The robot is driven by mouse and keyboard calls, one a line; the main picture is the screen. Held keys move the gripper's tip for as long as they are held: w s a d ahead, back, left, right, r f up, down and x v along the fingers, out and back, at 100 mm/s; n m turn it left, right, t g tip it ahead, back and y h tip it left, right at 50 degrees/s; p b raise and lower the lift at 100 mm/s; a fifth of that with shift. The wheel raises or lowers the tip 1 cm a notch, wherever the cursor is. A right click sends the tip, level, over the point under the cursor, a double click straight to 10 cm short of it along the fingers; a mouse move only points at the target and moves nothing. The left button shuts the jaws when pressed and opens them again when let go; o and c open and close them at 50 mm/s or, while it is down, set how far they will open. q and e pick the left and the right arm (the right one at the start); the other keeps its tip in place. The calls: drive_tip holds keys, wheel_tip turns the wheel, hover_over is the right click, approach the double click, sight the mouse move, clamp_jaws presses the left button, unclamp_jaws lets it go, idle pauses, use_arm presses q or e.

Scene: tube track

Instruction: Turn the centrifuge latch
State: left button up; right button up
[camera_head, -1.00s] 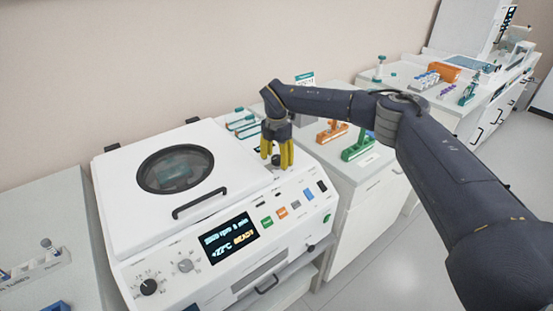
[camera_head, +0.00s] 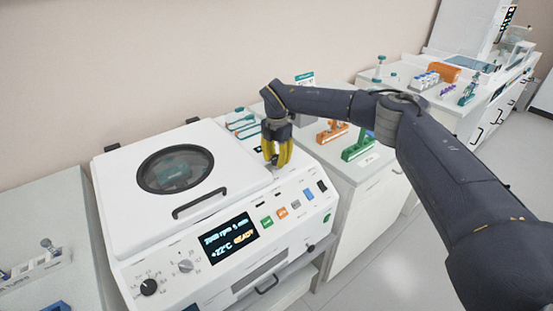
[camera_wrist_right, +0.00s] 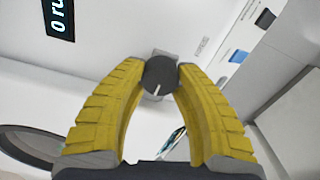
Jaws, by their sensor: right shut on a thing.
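The white centrifuge (camera_head: 130,222) stands on the counter with its lid down. Its round window and black handle face up, and its display shows in front. The latch (camera_wrist_right: 159,74) is a dark round knob with a white line on a grey base, seen in the right wrist view. My right gripper (camera_head: 277,165) points down over the right side of the centrifuge top. In the right wrist view its yellow fingers (camera_wrist_right: 160,76) are shut on the latch, one on each side. In the head view the fingers hide the latch. My left gripper is out of view.
A rack (camera_head: 35,262) stands at the left. The wall is close behind.

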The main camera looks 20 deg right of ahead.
drive_tip(key=n, duration=0.8)
drive_tip(key=shift+s+n, duration=0.15)
drive_tip(key=shift+n, duration=0.25)
drive_tip(key=n, duration=0.4)
drive_tip(key=shift+d, duration=0.15)
drive_tip(key=shift+f+n, duration=0.1)
drive_tip(key=shift+n, duration=2.4)
drive_tip(key=shift+d, duration=0.1)
drive_tip(key=o, duration=1.3)
drive_tip(key=shift+r, duration=0.2)
